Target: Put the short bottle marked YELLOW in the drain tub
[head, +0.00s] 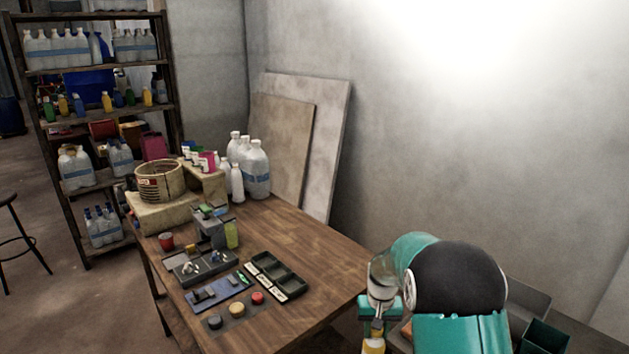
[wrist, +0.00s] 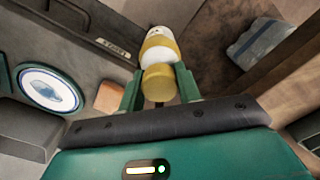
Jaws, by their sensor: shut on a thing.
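My gripper (wrist: 158,88) is shut on a short bottle (wrist: 157,80), yellow with a white band. Its marking cannot be read. In the head view my gripper (head: 378,318) is low beyond the right end of the wooden table, and the yellow bottle (head: 374,346) shows below it at the picture's bottom edge. In the wrist view a grey tub-like surface with a small label (wrist: 112,47) lies left of the bottle; I cannot tell whether it is the drain tub or whether the bottle is over it. My arm hides much of that area in the head view.
A grey container (head: 527,300) and a dark green bin (head: 545,336) stand at the lower right. The wooden table (head: 320,255) holds a black divided tray (head: 278,275), colored pots and large white bottles (head: 256,172). An orange block (wrist: 108,97) lies beside my gripper.

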